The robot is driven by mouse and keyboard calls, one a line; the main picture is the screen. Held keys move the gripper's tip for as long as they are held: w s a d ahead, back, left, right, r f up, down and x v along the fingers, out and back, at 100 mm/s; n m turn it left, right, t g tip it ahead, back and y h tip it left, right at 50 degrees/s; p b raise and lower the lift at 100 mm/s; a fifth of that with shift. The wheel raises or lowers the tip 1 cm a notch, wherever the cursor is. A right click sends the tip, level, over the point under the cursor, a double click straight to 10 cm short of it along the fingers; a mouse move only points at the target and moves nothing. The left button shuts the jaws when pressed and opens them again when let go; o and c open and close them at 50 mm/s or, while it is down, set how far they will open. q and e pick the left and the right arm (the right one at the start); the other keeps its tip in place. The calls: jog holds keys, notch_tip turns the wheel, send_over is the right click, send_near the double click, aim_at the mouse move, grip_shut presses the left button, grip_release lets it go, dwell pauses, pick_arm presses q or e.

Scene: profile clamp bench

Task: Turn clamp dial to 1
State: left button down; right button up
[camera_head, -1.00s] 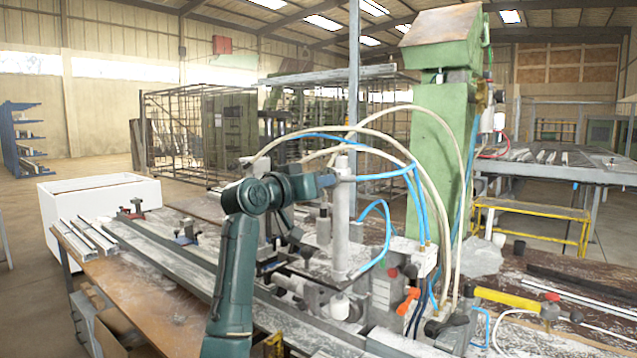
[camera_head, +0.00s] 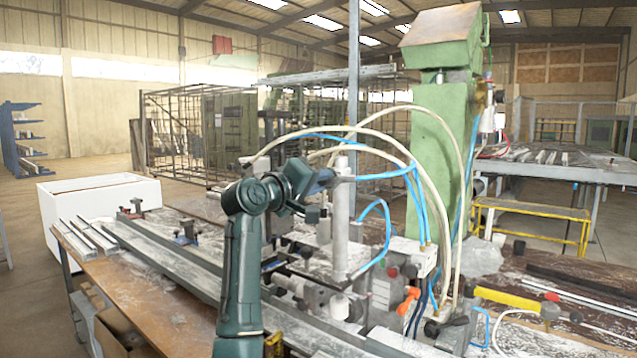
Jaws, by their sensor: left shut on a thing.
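My left arm rises from the bottom of the head view and bends at the wrist in front of the clamp machine (camera_head: 341,225). My left gripper (camera_head: 281,236) is at the near side of the machine, small and dark among its parts. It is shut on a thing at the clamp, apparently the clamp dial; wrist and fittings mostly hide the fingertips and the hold. The dial's face and numbers cannot be read. My right gripper is not in view.
Blue and cream hoses (camera_head: 420,200) loop close to the wrist. A green column (camera_head: 437,150) stands behind. Long metal profiles (camera_head: 165,255) lie along the bench at left, near a white bin (camera_head: 60,215). A yellow-handled tool (camera_head: 505,297) lies at right.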

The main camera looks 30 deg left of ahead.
pick_arm(q)
jog(key=shift+n, duration=1.7)
jog(key=c, duration=1.2)
grip_release()
jog(key=shift+c, duration=0.2)
jog(key=s+a+b, duration=0.1)
jog(key=s+b, duration=0.2)
jog(key=s, duration=1)
jog(key=shift+b, duration=0.4)
